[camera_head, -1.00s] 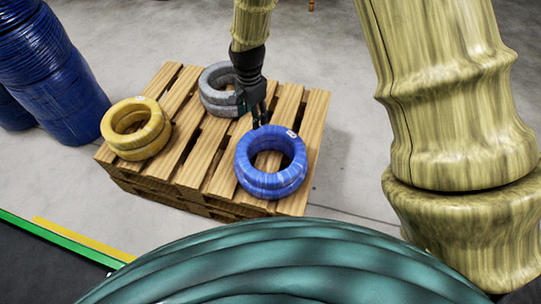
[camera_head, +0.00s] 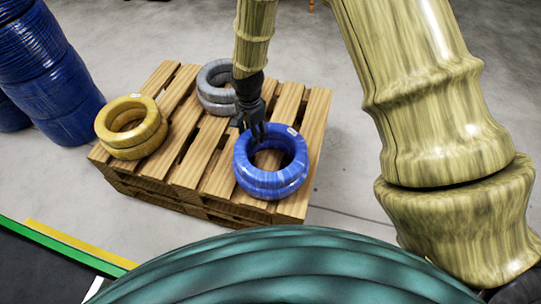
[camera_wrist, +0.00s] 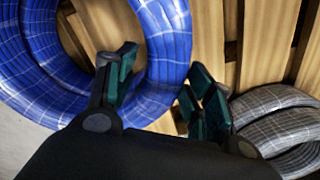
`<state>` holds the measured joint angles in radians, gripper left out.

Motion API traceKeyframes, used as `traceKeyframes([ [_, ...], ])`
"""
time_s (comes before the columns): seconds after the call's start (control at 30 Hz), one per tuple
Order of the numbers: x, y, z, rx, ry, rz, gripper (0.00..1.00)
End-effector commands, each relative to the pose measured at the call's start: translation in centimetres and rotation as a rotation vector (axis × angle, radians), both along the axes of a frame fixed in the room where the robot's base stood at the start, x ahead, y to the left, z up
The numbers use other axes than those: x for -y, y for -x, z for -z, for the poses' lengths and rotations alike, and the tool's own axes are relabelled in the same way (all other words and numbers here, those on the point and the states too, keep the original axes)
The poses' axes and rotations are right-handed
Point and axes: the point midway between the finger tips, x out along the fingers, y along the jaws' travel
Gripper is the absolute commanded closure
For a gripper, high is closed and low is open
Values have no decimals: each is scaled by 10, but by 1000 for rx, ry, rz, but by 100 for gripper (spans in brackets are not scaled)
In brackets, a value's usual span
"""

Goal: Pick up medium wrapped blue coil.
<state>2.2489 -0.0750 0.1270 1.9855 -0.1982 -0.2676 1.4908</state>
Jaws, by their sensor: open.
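The wrapped blue coil (camera_head: 270,182) lies flat on the front right of the wooden pallet, with a small white label on its upper rim. It fills the left of the wrist view (camera_wrist: 168,40). My gripper (camera_head: 259,133) is open at the coil's far left rim. In the wrist view my gripper's green-padded fingers (camera_wrist: 160,85) are spread, with the coil's rim between or just beyond them. One finger is over the coil's ring and the other is on its outer side. I cannot tell whether they touch it.
A yellow coil (camera_head: 131,127) lies at the pallet's left and a grey coil (camera_head: 216,98) at its back, close to my gripper; the grey one also shows in the wrist view (camera_wrist: 280,125). Large blue coil stacks (camera_head: 50,85) stand at far left. The pallet (camera_head: 180,172) has gaps between slats.

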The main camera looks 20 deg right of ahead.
Motion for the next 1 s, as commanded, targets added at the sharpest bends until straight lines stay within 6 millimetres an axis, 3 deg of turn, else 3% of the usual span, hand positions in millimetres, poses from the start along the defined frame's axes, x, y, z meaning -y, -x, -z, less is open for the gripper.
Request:
traceKeyframes([
  [0.23, 0, 0, 1, 1, 0, 0, 49],
  [0.5, 0, 0, 1, 0, 0, 0, 98],
  [0.53, 0, 0, 1, 0, 0, 0, 100],
  [1.0, 0, 0, -3, 1, 0, 0, 100],
])
